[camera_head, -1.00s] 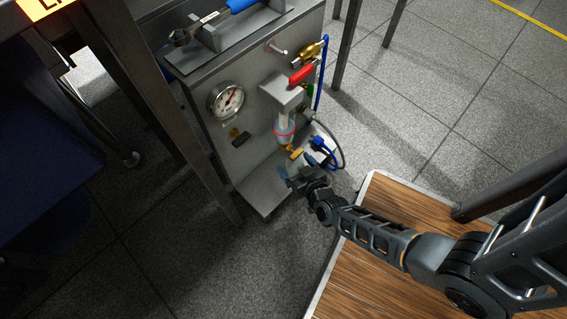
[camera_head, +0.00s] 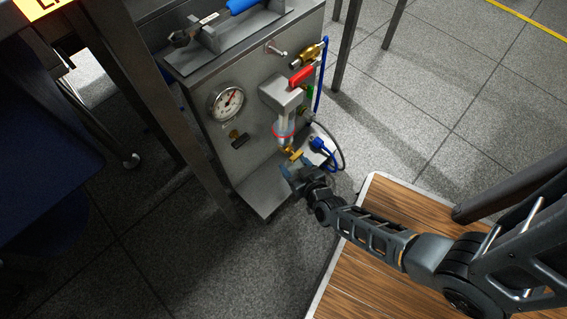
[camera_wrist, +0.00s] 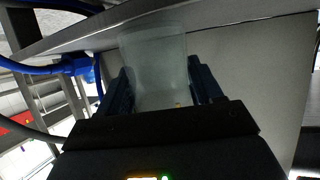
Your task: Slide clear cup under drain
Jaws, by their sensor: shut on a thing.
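The clear cup (camera_wrist: 155,55) is a translucent tumbler held between the two dark fingers of my gripper (camera_wrist: 160,78). In the head view my gripper (camera_head: 290,177) is low in front of the steel cabinet, just below the drain valve (camera_head: 296,155) with its yellow handle. The cup is hard to make out there. I cannot tell whether it is centred under the drain outlet or whether it touches the shelf. A clear sight tube (camera_head: 284,128) with a red ring hangs above the valve.
The steel cabinet (camera_head: 255,165) carries a pressure gauge (camera_head: 227,102), a red-handled valve (camera_head: 301,76) and blue hoses (camera_head: 322,148) close to my gripper's right. A low steel shelf (camera_head: 262,192) juts out at its foot. A wooden-topped platform (camera_head: 375,235) lies at the right.

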